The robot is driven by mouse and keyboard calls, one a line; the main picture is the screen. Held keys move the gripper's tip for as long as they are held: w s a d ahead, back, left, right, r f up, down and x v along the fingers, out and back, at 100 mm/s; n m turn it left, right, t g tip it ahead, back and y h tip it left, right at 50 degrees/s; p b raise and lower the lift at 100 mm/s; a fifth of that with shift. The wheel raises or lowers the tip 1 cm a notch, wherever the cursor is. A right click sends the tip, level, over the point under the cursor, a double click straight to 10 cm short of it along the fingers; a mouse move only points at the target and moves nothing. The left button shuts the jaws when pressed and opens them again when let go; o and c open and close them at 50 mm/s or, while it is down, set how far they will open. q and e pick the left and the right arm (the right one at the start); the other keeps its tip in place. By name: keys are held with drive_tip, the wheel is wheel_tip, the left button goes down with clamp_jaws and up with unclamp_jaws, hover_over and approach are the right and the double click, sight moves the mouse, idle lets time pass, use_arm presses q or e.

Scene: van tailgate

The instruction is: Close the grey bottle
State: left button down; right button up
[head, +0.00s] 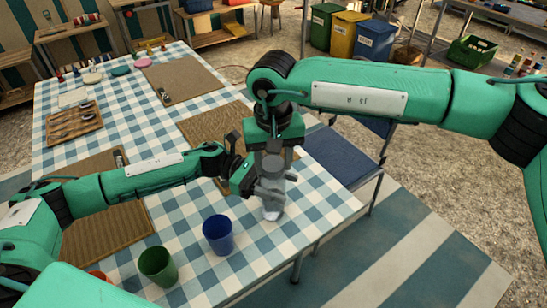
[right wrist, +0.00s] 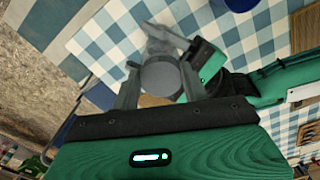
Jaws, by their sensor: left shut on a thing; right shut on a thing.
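The grey bottle (head: 271,208) stands upright near the right edge of the checked table in the head view, partly hidden by both grippers. My left gripper (head: 262,185) comes from the left and is shut on the bottle's body; it also shows in the right wrist view (right wrist: 185,48). My right gripper (head: 273,158) points straight down over the bottle, shut on the round grey cap (right wrist: 160,79). The cap is in line with the bottle's top. I cannot tell whether it touches or is seated on the neck.
A blue cup (head: 218,236) and a green cup (head: 158,267) stand in front of the bottle. A wooden tray (head: 75,124) with cutlery lies at the far left, with woven mats (head: 185,78) on the cloth. A blue chair (head: 343,156) stands beside the table's right edge.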

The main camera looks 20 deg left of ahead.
drive_tip(key=m, duration=0.5)
drive_tip(key=shift+a, duration=0.2)
drive_tip(key=m, duration=0.5)
drive_tip(key=shift+a, duration=0.1)
drive_tip(key=m, duration=0.6)
drive_tip(key=shift+w+a, duration=0.15)
drive_tip(key=m, duration=0.4)
drive_tip(key=shift+w+m, duration=0.1)
drive_tip(key=shift+m, duration=0.3)
drive_tip(key=m, duration=0.4)
drive_tip(key=shift+w+m, duration=0.15)
drive_tip(key=shift+m, duration=0.15)
drive_tip(key=m, duration=0.6)
drive_tip(key=shift+w, duration=0.15)
drive_tip(key=m, duration=0.6)
drive_tip(key=shift+w+d+m, duration=0.1)
drive_tip(key=shift+d+m, duration=0.1)
drive_tip(key=shift+m, duration=0.1)
drive_tip(key=m, duration=0.4)
drive_tip(key=shift+d+m, duration=0.1)
drive_tip(key=shift+m, duration=0.3)
drive_tip(key=o, duration=1)
